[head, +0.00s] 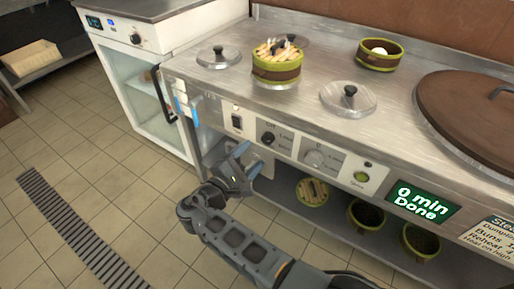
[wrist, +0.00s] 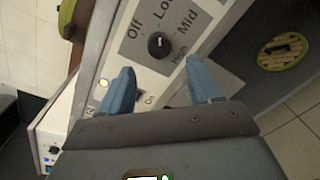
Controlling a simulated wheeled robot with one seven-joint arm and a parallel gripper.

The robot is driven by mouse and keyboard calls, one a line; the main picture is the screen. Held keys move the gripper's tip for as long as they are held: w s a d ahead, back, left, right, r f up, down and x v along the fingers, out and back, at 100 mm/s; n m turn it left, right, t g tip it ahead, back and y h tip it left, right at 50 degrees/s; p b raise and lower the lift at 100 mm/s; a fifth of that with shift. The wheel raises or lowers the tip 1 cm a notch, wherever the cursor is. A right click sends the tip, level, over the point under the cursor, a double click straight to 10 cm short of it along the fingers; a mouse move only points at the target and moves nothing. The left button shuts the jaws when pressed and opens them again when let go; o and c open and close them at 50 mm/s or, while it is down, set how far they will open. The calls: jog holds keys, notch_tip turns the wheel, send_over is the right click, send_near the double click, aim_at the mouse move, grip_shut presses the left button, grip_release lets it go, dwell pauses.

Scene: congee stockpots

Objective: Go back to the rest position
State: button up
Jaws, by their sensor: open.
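My gripper (head: 236,165) is in front of the steamer counter's control panel (head: 312,152), at its left part. In the wrist view its two blue fingers (wrist: 158,92) are spread apart with nothing between them. The heat knob (wrist: 158,44), marked Off, Low, Mid and High, lies just beyond the fingertips; it also shows in the head view (head: 268,138). I cannot tell whether a fingertip touches the panel.
A green display (head: 423,201) reads "0 min Done". A bamboo steamer (head: 277,70), pot lids (head: 348,98) and a large brown lid (head: 470,105) are on the counter. Several baskets (head: 366,214) stand on the shelf below. A glass-door cabinet (head: 150,95) stands left. Tiled floor (head: 90,180) is open.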

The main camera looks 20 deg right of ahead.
jog(key=shift+v, duration=0.95)
jog(key=s+d+f+m+g+y+p, duration=0.1)
jog(key=s+d+f+y+p, duration=0.1)
jog(key=s+f+y, duration=0.6)
jog(key=s+d+f+m+y+p, duration=0.1)
jog(key=s+f+p, duration=0.3)
jog(key=s, duration=0.8)
jog(key=s+r+m+y, duration=0.1)
jog(key=s+m+y, duration=0.15)
jog(key=s, duration=0.65)
jog(key=s+r+m+t+y+p, duration=0.25)
jog(key=s+r+m+y, duration=0.2)
jog(key=s+r, duration=0.85)
jog(key=s+d+r+m+t+p, duration=0.1)
jog(key=d+r+m+t, duration=0.1)
jog(key=r, duration=1)
jog(key=s+d+r+m+t+h+p, duration=0.1)
jog(key=r+m, duration=0.3)
jog(key=r, duration=0.8)
jog(key=shift+s+d+t+h+p, duration=0.3)
jog(key=shift+s+d+t+p, duration=0.05)
jog(key=shift+s+d+p, duration=0.25)
